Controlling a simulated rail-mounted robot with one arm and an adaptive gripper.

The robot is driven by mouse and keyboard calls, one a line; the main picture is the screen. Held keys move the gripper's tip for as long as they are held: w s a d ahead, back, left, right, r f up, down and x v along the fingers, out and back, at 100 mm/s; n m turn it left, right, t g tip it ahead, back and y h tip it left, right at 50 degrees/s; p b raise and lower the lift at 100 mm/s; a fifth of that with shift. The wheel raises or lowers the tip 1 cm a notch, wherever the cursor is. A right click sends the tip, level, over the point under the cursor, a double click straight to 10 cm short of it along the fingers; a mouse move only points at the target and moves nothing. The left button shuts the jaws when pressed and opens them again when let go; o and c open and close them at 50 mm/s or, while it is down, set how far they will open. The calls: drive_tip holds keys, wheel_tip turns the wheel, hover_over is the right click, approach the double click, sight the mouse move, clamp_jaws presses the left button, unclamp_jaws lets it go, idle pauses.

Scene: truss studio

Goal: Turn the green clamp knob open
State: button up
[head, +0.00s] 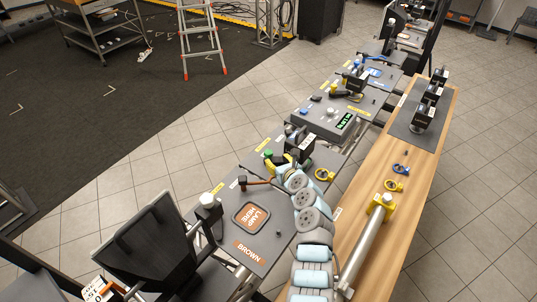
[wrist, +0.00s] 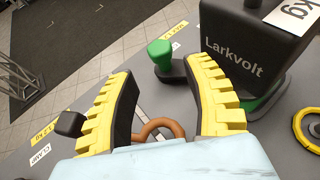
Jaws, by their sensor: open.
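The green clamp knob (wrist: 160,52) stands in the wrist view at the end of a dark lever. The lever leads right to a green clamp part (wrist: 266,98) under a black box marked Larkvolt (wrist: 250,40). My gripper (wrist: 163,70) is open, with yellow ribbed fingers on dark pads. Its right finger overlaps the lever in the picture; whether it touches cannot be told. The knob shows just beyond the gap between the fingertips, with nothing held. In the head view the knob (head: 268,154) is small, beside my gripper (head: 276,162).
A brown curved part (wrist: 160,128) shows between the finger bases. A black knob (wrist: 70,123) lies left of the fingers, a yellow ring (wrist: 308,130) on the right.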

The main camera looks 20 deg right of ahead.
sight(269, 153)
drive_tip(key=shift+b+x, duration=0.6)
drive_tip(key=shift+x, duration=0.55)
drive_tip(key=shift+w+a+f+b, duration=0.15)
drive_tip(key=shift+w+f+b, duration=0.2)
drive_tip(key=shift+w, duration=0.2)
drive_tip(key=shift+b+x, duration=1.1)
drive_tip(key=shift+x, duration=0.05)
drive_tip(key=shift+w+f+b, duration=0.25)
drive_tip(key=shift+w+b, duration=0.2)
drive_tip(key=shift+b, duration=0.15)
drive_tip(key=shift+w+f+b, duration=0.3)
drive_tip(key=shift+w+b, duration=0.15)
drive_tip(key=shift+b, duration=0.3)
drive_tip(key=shift+w+b, duration=0.4)
drive_tip(key=shift+b, duration=0.25)
drive_tip(key=shift+w+f+b, duration=0.15)
drive_tip(key=shift+f+b, duration=0.05)
drive_tip(key=shift+b, duration=0.1)
drive_tip(key=shift+w, duration=0.1)
drive_tip(key=shift+r, duration=0.1)
